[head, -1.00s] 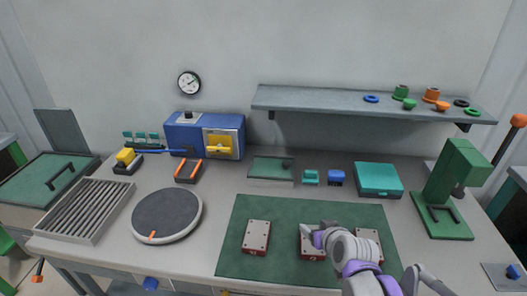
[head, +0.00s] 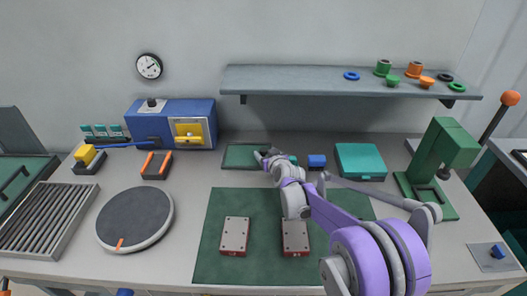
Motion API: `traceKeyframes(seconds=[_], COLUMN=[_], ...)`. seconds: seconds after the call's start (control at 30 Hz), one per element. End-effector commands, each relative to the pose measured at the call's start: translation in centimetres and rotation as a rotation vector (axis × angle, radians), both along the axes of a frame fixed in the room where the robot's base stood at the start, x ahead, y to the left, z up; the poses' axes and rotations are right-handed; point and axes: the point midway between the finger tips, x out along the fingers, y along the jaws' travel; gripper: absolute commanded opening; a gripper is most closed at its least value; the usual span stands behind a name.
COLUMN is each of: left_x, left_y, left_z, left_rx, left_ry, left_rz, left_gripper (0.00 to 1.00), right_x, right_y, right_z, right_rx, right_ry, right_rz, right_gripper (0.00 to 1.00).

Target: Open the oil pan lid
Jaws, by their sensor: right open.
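A flat, shallow dark green pan with a lid-like top (head: 238,156) lies at the back of the bench, below the wall shelf; I take it for the oil pan. Its top looks flat and closed, as far as I can tell. My right gripper (head: 264,155) is open at the right end of this pan. It covers that end, where a small knob shows in the earlier frame. I cannot tell whether the fingers touch it. My left gripper is not in view.
A blue machine (head: 160,122) stands left. The shelf (head: 300,81) overhangs behind. Red-and-grey blocks (head: 234,232) lie on the green mat (head: 215,265).

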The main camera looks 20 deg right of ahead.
Motion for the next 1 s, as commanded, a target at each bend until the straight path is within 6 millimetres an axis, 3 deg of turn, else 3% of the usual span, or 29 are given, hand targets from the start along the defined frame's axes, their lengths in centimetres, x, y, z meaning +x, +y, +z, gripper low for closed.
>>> traceKeyframes(seconds=[0.2,0.57,0.93,1.0], left_x=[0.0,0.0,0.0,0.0], left_y=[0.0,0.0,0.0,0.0], left_z=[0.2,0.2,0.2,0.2], left_rx=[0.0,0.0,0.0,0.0], left_ry=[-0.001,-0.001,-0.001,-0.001], left_rz=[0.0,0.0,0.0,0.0], left_gripper=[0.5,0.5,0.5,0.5], right_x=[2.2,2.6,2.6,2.6], right_y=[0.1,0.1,0.1,0.1], right_z=[-0.9,-1.1,-1.1,-1.1], right_rx=[0.0,0.0,0.0,0.0], right_ry=[0.0,0.001,0.001,0.001], right_rz=[0.001,0.001,0.001,0.001], right_gripper=[0.68,0.68,0.03,0.0])
